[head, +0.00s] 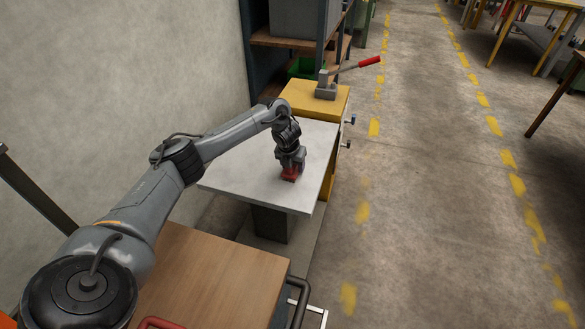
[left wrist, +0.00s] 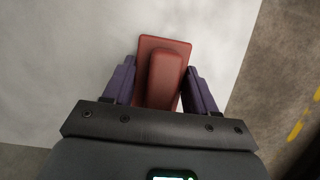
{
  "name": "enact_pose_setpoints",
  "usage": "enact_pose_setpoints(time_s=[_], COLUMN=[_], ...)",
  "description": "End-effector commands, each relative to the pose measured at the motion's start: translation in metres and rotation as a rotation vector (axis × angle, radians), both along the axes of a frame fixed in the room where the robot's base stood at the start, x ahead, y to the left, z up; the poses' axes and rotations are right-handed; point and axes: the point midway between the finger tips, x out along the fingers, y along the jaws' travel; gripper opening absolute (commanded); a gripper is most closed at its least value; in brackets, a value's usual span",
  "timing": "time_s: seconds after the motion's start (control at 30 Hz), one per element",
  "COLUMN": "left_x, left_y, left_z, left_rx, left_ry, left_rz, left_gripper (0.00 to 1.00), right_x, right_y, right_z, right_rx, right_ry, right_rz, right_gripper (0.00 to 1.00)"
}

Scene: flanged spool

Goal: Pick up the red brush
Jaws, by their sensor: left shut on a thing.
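The red brush (left wrist: 165,75) lies between the two fingers of my left gripper (left wrist: 162,92) in the left wrist view. It has a flat red base and a raised red grip along its middle. In the head view my left gripper (head: 290,170) points down over the white tabletop (head: 240,174), with the red brush (head: 290,176) at its fingertips near the front right part of the table. The gripper is shut on the brush. I cannot tell whether the brush touches the tabletop. My right gripper is not in view.
A yellow cabinet (head: 300,97) with a red-handled lever tool (head: 326,88) stands behind the white table. A wooden-topped cart (head: 215,270) stands in front. A grey wall (head: 120,70) runs along the left. The aisle floor (head: 430,200) on the right is clear.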

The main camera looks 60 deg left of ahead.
Motion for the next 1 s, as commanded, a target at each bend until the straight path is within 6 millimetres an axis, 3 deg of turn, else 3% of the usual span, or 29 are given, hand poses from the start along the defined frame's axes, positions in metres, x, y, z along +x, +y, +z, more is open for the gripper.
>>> enact_pose_setpoints(time_s=[0.33,0.6,1.0], left_x=[0.0,0.002,0.063], left_y=[0.0,-0.002,-0.051], left_z=[0.012,0.049,0.091], left_rx=[0.0,-0.001,-0.002], left_ry=[0.0,-0.002,-0.002], left_rz=[0.0,-0.001,-0.001], left_gripper=[0.23,0.23,0.23], right_x=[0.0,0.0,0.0], right_y=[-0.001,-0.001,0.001], right_z=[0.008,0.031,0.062], right_rx=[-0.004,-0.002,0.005], right_ry=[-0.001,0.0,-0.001], right_rz=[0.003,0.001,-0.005], right_gripper=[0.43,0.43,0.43])
